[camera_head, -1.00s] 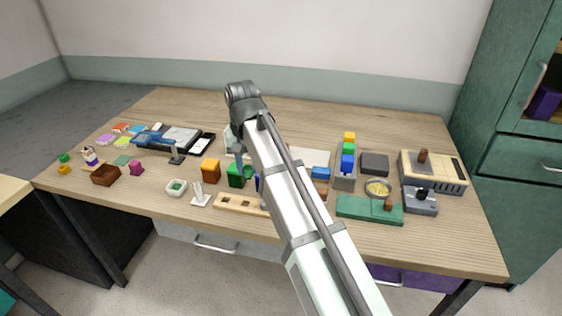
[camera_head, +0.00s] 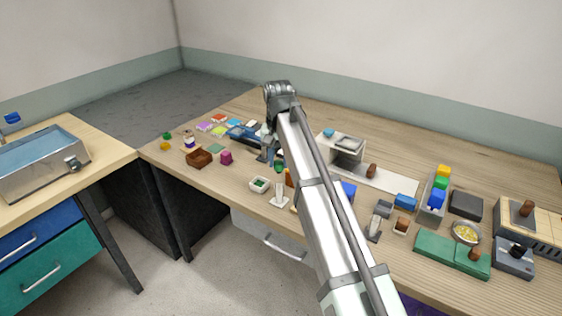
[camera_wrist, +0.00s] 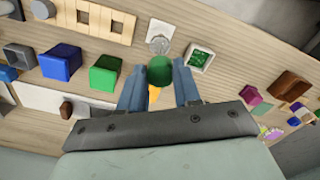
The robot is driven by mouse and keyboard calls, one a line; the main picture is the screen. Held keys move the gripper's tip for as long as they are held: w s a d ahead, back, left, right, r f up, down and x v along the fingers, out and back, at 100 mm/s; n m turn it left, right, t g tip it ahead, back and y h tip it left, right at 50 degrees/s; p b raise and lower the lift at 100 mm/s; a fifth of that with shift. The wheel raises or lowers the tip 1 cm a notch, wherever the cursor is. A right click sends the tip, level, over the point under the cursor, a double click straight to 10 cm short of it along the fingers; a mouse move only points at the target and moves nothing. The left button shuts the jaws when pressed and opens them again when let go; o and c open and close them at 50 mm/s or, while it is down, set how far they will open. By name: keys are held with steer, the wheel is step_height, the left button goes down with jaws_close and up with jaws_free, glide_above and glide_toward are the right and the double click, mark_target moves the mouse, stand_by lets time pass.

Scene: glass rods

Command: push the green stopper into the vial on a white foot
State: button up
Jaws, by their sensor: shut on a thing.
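My gripper (camera_wrist: 160,84) is shut on the round green stopper (camera_wrist: 160,70), which sits between the blue-grey fingertips in the wrist view. In the head view the green stopper (camera_head: 278,167) shows small under my wrist. In the head view the white foot (camera_head: 279,201) is near the table's front edge, in front of my gripper. The stopper covers part of the view toward the vial, and its height above the table is hard to tell.
A white dish with green contents (camera_wrist: 200,57) is close beside the vial. A green block (camera_wrist: 104,72) and a blue block (camera_wrist: 60,62) stand on the other side, with a wooden holed rack (camera_wrist: 95,18). An orange block (camera_wrist: 153,95) shows partly between my fingers.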

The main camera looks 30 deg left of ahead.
mark_target(279, 170)
steer(key=shift+f, duration=2.75)
steer(key=shift+f, duration=0.55)
steer(key=o, duration=0.7)
steer(key=shift+r, duration=5.5)
